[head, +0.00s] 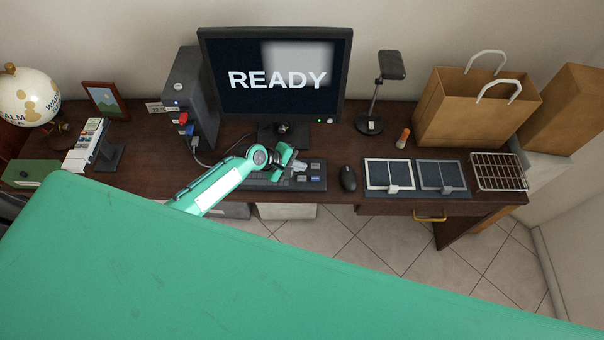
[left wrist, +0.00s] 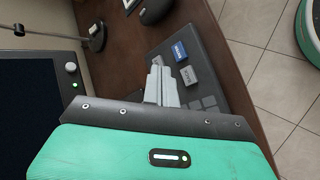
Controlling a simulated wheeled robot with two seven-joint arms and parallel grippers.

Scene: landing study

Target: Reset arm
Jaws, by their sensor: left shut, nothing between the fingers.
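My left arm comes in from the left in the head view. My left gripper (head: 299,166) is shut and empty, over the dark keyboard (head: 314,184) in front of the monitor. In the left wrist view its pale fingers (left wrist: 160,84) are together above the keyboard (left wrist: 208,98), close to a blue key and a grey key. I cannot tell whether the fingertips touch the keys. The monitor (head: 275,105) shows the word READY. My right gripper is not in view.
A black mouse (head: 348,179) lies right of the keyboard. Two framed panels, a wire rack (head: 498,172) and a paper bag (head: 470,112) stand further right. A computer tower (head: 191,95), a desk lamp (head: 371,122) and a globe (head: 27,98) are also on the desk (head: 150,150).

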